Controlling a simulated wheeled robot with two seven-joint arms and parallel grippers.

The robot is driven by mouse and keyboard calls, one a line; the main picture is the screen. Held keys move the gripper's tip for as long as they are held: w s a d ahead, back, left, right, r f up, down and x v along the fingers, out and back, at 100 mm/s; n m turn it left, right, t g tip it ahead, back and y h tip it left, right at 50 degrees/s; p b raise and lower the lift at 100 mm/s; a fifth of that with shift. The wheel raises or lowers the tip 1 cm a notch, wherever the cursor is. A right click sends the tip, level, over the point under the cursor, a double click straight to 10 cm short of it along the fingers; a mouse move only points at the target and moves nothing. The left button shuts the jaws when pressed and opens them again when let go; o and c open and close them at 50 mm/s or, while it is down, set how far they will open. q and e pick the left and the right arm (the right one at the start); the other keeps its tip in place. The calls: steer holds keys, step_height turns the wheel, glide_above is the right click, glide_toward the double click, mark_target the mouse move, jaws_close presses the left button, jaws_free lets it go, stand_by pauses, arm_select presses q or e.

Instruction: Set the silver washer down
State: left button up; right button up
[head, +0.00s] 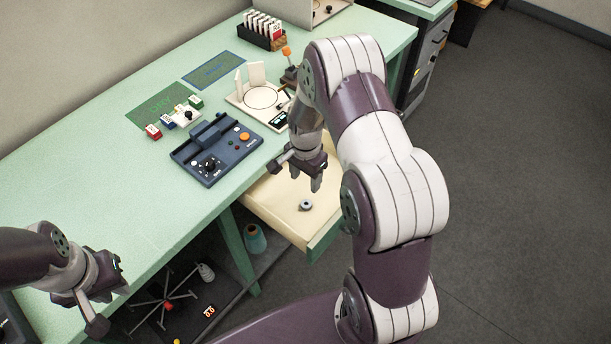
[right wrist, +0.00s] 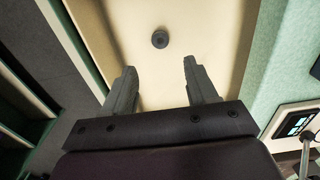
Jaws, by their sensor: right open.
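The silver washer (head: 305,205) is a small round grey ring. It lies flat on the pale floor of the open drawer (head: 268,205). In the right wrist view the washer (right wrist: 160,39) lies beyond the fingertips, roughly centred between them, touching neither. My right gripper (head: 304,187) is open and empty, pointing down over the drawer; its two fingers (right wrist: 160,68) stand wide apart in the right wrist view. My left gripper (head: 112,292) is at the lower left by the bench's front edge; whether its jaws are open does not show clearly.
The green bench (head: 90,190) carries a blue control box (head: 215,148), a white scale (head: 262,98), several small coloured blocks (head: 170,122) and a rack of cards (head: 262,30). Below it are a teal spool (head: 255,238) and a red display (head: 209,311). The bench's left part is clear.

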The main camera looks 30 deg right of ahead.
steer(key=s+a+r+n, duration=0.4)
steer(key=s+r+n, duration=0.2)
steer(key=s+n, duration=0.1)
steer(key=s+a+r+n+t, duration=0.1)
steer(key=s+a+r+n, duration=0.3)
steer(key=s+r+n, duration=0.2)
steer(key=shift+s+r+n, duration=0.35)
steer(key=shift+r+n, duration=0.05)
steer(key=shift+r, duration=0.4)
steer(key=shift+c, duration=0.3)
